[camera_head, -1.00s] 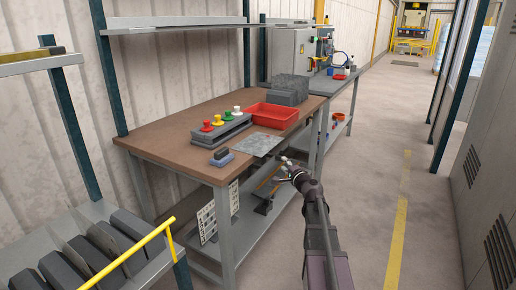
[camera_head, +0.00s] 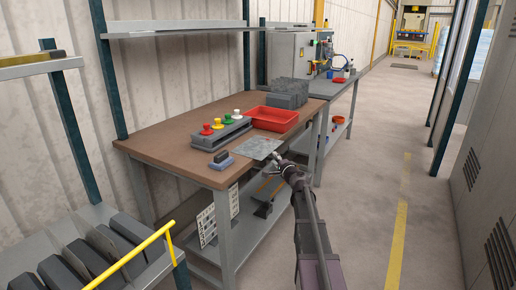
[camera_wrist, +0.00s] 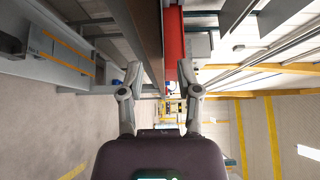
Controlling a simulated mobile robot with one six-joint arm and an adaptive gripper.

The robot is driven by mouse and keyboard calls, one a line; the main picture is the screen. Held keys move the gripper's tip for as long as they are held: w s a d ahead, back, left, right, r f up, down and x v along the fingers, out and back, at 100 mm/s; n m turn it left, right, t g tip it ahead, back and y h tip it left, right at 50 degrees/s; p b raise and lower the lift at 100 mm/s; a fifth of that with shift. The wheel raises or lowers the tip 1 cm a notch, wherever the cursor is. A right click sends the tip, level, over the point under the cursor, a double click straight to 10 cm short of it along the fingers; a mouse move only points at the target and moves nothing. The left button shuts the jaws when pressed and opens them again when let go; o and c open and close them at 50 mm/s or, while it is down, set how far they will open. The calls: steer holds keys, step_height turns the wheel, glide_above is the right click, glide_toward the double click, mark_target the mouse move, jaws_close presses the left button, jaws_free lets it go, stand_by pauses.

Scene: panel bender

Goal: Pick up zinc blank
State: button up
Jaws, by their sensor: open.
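The zinc blank (camera_head: 258,148) is a thin, flat, mottled grey sheet on the brown workbench. It lies at the front edge, and its near side appears to stick out slightly past that edge. My gripper (camera_head: 279,161) is just off the front edge, close to the right of the blank and about level with the bench top. In the wrist view my gripper (camera_wrist: 160,75) is open, its two fingers spread apart and nothing visibly held. The blank cannot be made out clearly there, and contact cannot be told.
The workbench (camera_head: 165,135) carries a red tray (camera_head: 272,118), a grey holder (camera_head: 220,133) with several coloured knobs, a small grey-blue block (camera_head: 221,162) and a grey block (camera_head: 287,94). A lower shelf (camera_head: 250,222) runs underneath. The aisle floor at right is clear.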

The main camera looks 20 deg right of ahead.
mark_target(268, 152)
steer(key=shift+w, duration=0.45)
steer(key=shift+w+a+r, duration=0.1)
steer(key=shift+w+a, duration=0.05)
steer(key=shift+w, duration=1.2)
steer(key=shift+w+a+r, duration=0.1)
steer(key=shift+w+a, duration=0.05)
steer(key=shift+w, duration=1.15)
jaws_close()
